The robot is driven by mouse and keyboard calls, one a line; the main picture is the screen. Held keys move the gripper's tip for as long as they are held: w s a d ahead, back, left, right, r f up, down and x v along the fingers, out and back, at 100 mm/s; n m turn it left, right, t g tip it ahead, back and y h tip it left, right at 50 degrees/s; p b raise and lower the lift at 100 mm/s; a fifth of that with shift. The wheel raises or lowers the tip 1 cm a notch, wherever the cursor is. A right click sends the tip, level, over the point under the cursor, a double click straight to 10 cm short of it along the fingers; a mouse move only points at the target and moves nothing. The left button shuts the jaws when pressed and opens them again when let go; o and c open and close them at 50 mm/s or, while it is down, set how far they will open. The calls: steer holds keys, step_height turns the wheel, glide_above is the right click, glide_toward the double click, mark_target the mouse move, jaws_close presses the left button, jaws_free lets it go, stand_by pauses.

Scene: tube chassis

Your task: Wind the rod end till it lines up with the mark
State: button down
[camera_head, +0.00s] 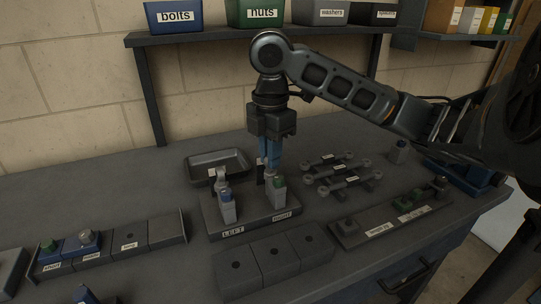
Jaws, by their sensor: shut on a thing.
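A dark block (248,219) labelled LEFT and RIGHT stands on the bench. At its left station is a grey upright piece (227,211) with a blue part and a light metal top. At its right station is a similar grey piece (275,198) with a green part on it. My gripper (269,167) points straight down over the right station, its blue fingers just behind and above the green part. The fingers are shut on what appears to be the rod end there, mostly hidden by them. The mark cannot be made out.
An empty dark tray (197,159) lies behind the block. Several labelled metal rods (345,181) rest on a rack to the right. A labelled rail (390,226) sits farther right, a compartmented holder (150,235) at left. Bare blocks (274,257) stand in front. Bins line the shelf (220,36).

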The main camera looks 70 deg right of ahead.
steer(key=n, duration=0.1)
steer(key=n+b, duration=0.1)
steer(key=shift+f+n, duration=0.3)
steer(key=shift+r+n+b, duration=0.2)
steer(key=shift+n+b, duration=0.1)
steer(key=shift+n, duration=0.5)
steer(key=shift+f+n+b, duration=0.15)
steer(key=shift+n+b, duration=0.55)
steer(key=shift+n, duration=0.4)
steer(key=n, duration=0.3)
steer(key=shift+r+b, duration=0.2)
steer(key=shift+b, duration=0.2)
